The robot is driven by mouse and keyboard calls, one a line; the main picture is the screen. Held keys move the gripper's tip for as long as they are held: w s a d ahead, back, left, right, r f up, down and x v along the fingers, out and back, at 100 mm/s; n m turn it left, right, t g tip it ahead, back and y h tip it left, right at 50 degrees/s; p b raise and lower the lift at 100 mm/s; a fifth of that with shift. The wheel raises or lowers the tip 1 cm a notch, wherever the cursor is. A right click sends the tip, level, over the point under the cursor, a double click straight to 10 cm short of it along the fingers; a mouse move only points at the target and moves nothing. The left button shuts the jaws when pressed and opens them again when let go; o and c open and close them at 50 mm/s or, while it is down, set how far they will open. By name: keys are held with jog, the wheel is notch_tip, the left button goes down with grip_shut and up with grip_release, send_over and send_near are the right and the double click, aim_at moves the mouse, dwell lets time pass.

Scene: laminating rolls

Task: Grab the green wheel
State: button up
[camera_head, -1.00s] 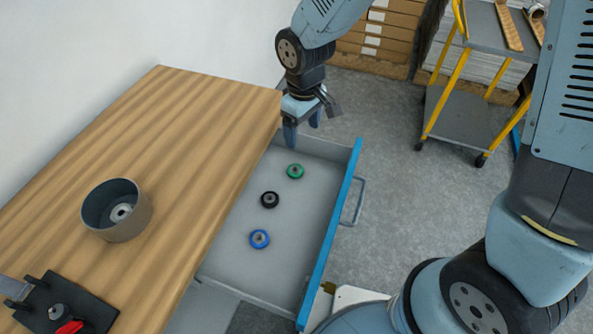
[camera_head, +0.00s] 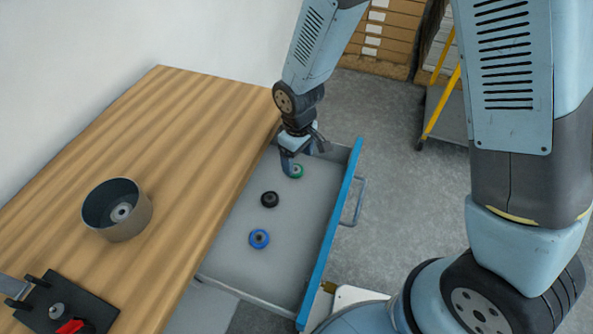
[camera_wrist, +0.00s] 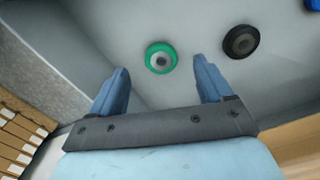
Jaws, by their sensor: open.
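The green wheel (camera_head: 296,171) lies on the floor of the open drawer, near its far end. My gripper (camera_head: 294,168) is low over the drawer at that wheel, and one finger partly hides the wheel in the head view. In the wrist view the green wheel (camera_wrist: 161,58) shows whole, with a pale hub, just ahead of and between my two spread fingertips (camera_wrist: 160,75). The gripper is open and holds nothing. Whether a finger touches the wheel I cannot tell.
A black wheel (camera_head: 270,199) and a blue wheel (camera_head: 259,239) lie nearer in the drawer (camera_head: 300,228). The wooden worktop (camera_head: 165,165) borders the drawer on the left and carries a round grey bowl (camera_head: 118,210). The drawer's blue front (camera_head: 331,246) stands on the right.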

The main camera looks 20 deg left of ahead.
aim_at(296, 166)
jog(key=shift+w+a+f, duration=0.1)
jog(key=shift+a+f, duration=0.05)
jog(key=shift+f, duration=1.05)
jog(key=shift+a+f, duration=0.1)
jog(key=shift+f, duration=1.1)
jog(key=shift+c, duration=0.2)
jog(key=c, duration=1.1)
jog(key=shift+r, duration=0.15)
